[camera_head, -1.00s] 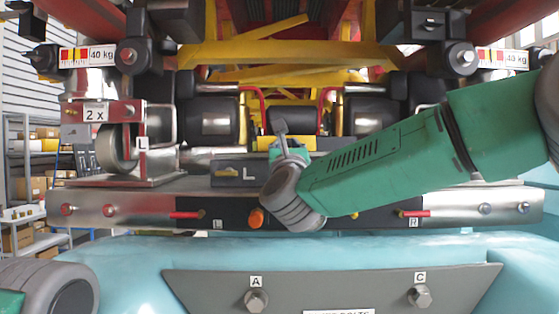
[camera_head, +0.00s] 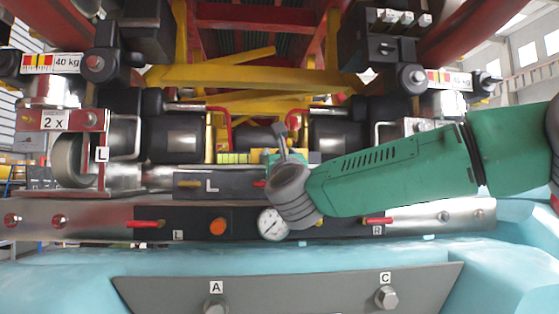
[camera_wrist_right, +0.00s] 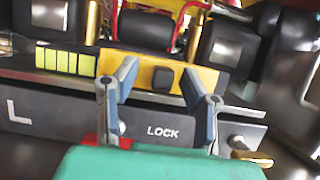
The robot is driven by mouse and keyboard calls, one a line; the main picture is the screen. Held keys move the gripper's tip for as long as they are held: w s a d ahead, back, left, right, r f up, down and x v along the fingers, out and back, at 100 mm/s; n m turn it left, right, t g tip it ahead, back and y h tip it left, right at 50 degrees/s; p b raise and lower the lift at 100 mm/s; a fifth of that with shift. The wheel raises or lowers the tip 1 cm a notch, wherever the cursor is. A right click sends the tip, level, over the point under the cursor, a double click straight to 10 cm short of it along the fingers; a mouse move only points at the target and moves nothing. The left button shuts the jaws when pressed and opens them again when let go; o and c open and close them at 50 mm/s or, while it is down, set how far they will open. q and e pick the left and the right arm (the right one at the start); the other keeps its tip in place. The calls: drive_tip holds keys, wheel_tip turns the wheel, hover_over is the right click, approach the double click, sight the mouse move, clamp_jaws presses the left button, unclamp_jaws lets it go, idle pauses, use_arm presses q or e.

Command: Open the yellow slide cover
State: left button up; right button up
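The yellow slide cover (camera_wrist_right: 195,82) is a flat yellow panel with a black square knob (camera_wrist_right: 163,79) in the right wrist view. My right gripper (camera_wrist_right: 159,72) is open, its two grey-blue fingers on either side of the knob. I cannot tell whether they touch the panel. In the head view my right gripper (camera_head: 284,146) is at the middle of the machine, and the gripper and forearm hide most of the cover. My left gripper is not in view.
A row of yellow-green squares (camera_wrist_right: 65,61) sits left of the cover. A dark LOCK bar (camera_wrist_right: 150,131) runs below it. The head view shows a gauge (camera_head: 272,224), an orange knob (camera_head: 218,226), red handles (camera_head: 146,224) and a grey plate with bolts A and C (camera_head: 290,285).

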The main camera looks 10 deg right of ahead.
drive_tip(key=shift+a+f, duration=0.15)
drive_tip(key=shift+a, duration=0.05)
drive_tip(key=v, duration=1.2)
